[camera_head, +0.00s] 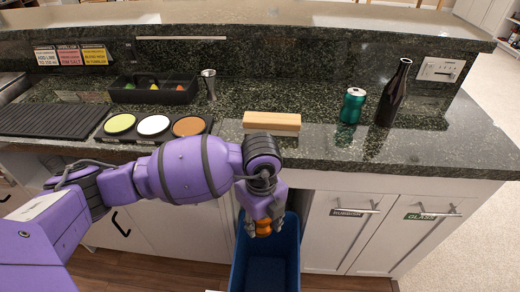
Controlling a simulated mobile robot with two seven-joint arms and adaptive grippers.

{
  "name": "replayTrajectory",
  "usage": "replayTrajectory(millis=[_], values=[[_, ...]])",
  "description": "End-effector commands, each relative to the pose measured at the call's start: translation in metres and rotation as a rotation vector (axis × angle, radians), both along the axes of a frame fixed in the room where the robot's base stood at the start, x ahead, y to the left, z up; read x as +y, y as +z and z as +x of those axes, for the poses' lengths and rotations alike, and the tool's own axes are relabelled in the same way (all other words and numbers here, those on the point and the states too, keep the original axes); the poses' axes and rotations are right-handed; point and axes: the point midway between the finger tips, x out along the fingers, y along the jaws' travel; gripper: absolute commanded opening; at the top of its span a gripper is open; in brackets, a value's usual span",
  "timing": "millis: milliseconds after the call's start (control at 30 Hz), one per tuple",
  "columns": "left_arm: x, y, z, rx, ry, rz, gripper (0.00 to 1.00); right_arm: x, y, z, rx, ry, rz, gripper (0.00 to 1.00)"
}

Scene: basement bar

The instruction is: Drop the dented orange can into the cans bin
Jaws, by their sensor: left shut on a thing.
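My left arm comes in from the left and reaches over the counter's front edge. My left gripper (264,229) points down and is shut on the orange can (263,227). Only a small part of the can shows between the fingers, so its dent cannot be made out. The gripper and can are over the blue bin (266,272), near its back end. The bin is open at the top and stands below the counter, between cabinet fronts. No label shows on it. My right gripper is not in view.
On the counter (330,155) stand a teal can (352,105), a dark bottle (394,93), a wooden block (272,121), a steel jigger (209,84), a black caddy (153,90) and a tray of colored dishes (154,125). Cabinet doors labeled rubbish (346,213) and glass (419,216) are right of the bin.

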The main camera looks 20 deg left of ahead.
Motion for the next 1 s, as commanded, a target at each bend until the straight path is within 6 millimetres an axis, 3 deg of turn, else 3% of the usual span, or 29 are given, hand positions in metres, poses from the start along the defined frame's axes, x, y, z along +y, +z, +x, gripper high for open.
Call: replayTrajectory(millis=[33, 200, 567, 667, 1000], values=[[0.000, 0.002, 0.001, -0.003, -0.001, -0.001, 0.39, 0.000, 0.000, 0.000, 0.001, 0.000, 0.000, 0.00], [0.000, 0.002, 0.001, -0.002, -0.001, 0.000, 0.60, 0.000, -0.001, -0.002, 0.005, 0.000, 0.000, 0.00], [0.000, 0.005, 0.001, -0.004, -0.001, 0.000, 0.60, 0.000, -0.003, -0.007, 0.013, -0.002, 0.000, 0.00], [-0.001, 0.016, 0.002, -0.005, -0.001, -0.002, 0.60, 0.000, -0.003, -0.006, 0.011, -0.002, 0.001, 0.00], [-0.001, 0.088, 0.002, -0.008, -0.002, -0.002, 0.60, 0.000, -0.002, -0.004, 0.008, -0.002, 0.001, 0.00]])
